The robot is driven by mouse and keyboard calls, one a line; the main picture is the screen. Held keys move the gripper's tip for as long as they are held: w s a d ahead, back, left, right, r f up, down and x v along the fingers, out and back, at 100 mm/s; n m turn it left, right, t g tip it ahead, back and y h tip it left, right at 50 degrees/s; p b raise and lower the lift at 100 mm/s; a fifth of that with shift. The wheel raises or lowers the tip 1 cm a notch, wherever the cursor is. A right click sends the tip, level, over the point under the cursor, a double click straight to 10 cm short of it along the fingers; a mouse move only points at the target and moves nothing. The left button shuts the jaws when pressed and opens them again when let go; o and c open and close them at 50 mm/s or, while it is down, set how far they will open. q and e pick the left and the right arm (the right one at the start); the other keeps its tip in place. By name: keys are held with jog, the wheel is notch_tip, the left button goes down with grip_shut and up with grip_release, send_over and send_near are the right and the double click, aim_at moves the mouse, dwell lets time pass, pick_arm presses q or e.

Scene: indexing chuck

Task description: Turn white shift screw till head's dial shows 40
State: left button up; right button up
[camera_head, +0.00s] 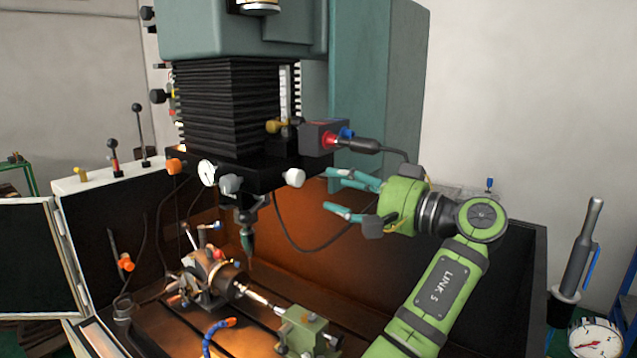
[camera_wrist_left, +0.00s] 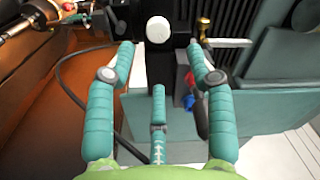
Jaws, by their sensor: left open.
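The white shift screw (camera_head: 294,178) is a round white knob on the front right of the dark head block (camera_head: 262,175). It also shows in the left wrist view (camera_wrist_left: 158,29), between and beyond my fingertips. The head's dial (camera_head: 207,172) is a small white gauge at the block's left end; its reading is too small to tell. My left gripper (camera_head: 334,191) has teal fingers spread open and empty. It is to the right of the screw, pointing at it, with a gap between. In the left wrist view the gripper (camera_wrist_left: 161,50) straddles the screw's line. My right gripper is not seen.
A red and blue box with a black cable (camera_head: 323,138) is just above my fingers. A grey knob (camera_head: 230,184) is left of the screw. Below are a spindle tip (camera_head: 247,245), a chuck fixture (camera_head: 213,276) and a green tailstock (camera_head: 305,328) on the slotted bed.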

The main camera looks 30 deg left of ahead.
aim_at(300, 180)
pick_arm(q)
jog(key=shift+s+d, duration=0.1)
jog(key=shift+d, duration=1.05)
jog(key=shift+a+f, duration=0.1)
jog(key=a+n, duration=0.3)
jog(key=a+n+b, duration=0.1)
jog(key=a+n, duration=0.3)
jog(key=a+n+b, duration=0.1)
jog(key=a+n, duration=0.3)
jog(key=shift+w+r, duration=0.2)
jog(key=shift+w, duration=0.15)
jog(key=shift+a+f, duration=0.1)
jog(key=shift+a, duration=0.45)
jog(key=shift+d, duration=0.1)
